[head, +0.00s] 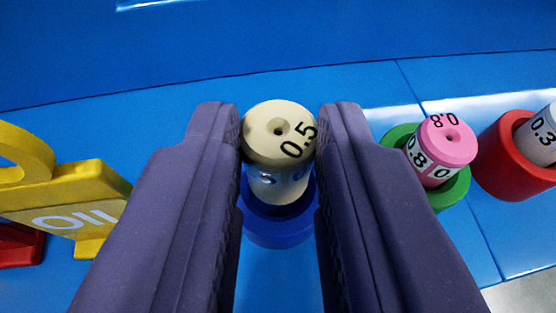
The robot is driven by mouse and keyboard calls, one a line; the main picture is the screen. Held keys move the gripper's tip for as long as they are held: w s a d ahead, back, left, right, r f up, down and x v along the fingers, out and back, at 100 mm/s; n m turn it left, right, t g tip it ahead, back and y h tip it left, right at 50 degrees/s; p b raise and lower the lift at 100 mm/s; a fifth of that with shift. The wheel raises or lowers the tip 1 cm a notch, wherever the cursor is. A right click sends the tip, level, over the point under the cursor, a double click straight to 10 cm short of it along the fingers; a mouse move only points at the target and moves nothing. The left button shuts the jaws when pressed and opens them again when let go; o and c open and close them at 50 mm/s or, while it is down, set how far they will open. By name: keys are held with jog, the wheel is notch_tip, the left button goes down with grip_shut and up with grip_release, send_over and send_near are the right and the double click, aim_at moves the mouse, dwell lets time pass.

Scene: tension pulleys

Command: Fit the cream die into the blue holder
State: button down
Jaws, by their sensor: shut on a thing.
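The cream die (272,135) is a short cylinder with a small centre hole and "0.5" on its top face. My gripper (279,130) is shut on it, with a dark purple finger on each side. The blue holder (278,225) is a round blue ring directly below the die in the picture. The die's lower part overlaps the holder's opening from this angle. I cannot tell whether its bottom is inside the holder or just above it. The fingers hide the holder's sides.
A pink die (440,150) marked 0.8 sits in a green holder (455,195) to the right. Beyond it a white die (545,133) marked 0.3 sits in a red holder (505,165). A yellow part (75,210) stands at left. The blue surface behind is clear.

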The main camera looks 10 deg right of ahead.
jog(key=shift+f, duration=0.15)
jog(key=shift+f+b, duration=0.95)
jog(key=shift+f, duration=0.1)
jog(key=shift+s+f, duration=0.1)
jog(key=c, duration=0.8)
grip_release()
jog(key=shift+c, duration=0.2)
jog(key=shift+s+a+r, duration=0.15)
jog(key=shift+s+r, duration=0.1)
jog(key=shift+s, duration=0.05)
jog(key=p+v, duration=0.2)
jog(key=v, duration=0.5)
jog(key=shift+p, duration=0.35)
